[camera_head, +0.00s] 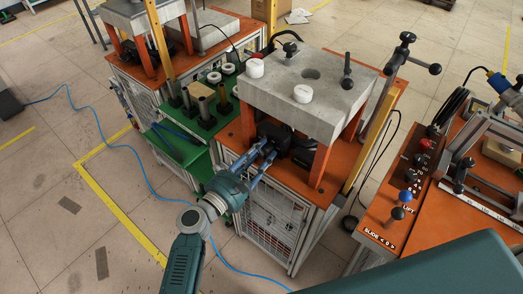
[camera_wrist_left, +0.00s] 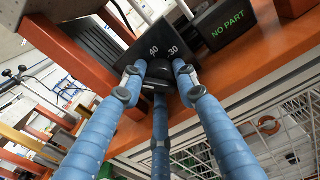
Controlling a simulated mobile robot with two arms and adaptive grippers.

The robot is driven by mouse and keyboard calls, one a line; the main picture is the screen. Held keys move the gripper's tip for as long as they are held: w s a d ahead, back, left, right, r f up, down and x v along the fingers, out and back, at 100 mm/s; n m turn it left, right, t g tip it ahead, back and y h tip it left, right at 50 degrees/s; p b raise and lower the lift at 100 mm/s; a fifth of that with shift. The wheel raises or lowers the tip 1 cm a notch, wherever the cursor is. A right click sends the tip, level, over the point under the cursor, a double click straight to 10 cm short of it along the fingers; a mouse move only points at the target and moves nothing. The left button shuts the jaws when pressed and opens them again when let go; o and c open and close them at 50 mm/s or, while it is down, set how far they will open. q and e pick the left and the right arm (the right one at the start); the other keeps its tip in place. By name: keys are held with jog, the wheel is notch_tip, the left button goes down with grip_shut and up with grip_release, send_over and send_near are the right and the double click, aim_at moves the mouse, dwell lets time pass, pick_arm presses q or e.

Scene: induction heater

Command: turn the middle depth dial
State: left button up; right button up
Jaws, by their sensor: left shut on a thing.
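The black depth dial (camera_wrist_left: 156,73) shows in the left wrist view on a dark plate marked 40 and 30, at the orange table's edge. My left gripper (camera_wrist_left: 160,84) has three blue fingers, and their tips close around this dial. The fingers hide part of the dial, and its pointer cannot be made out. In the head view my left gripper (camera_head: 268,150) reaches in from below to the black unit under the concrete-topped stand, and the dial itself is hidden there. My right gripper is not in view.
A black box (camera_wrist_left: 228,27) reading NO PART stands beside the dial. The orange legs (camera_head: 321,163) and concrete block (camera_head: 312,88) frame the space above. A green table (camera_head: 182,151) with several cylinders stands left. An orange control panel (camera_head: 385,230) stands right. The floor at left is mostly clear.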

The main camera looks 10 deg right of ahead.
pick_arm(q)
jog(key=shift+r, duration=0.1)
jog(key=o, duration=1.2)
jog(key=shift+c, duration=0.2)
jog(key=shift+s+a, duration=0.1)
jog(key=shift+s+a+f, duration=0.2)
jog(key=v, duration=0.7)
jog(key=shift+r, duration=0.2)
jog(key=shift+s, duration=0.1)
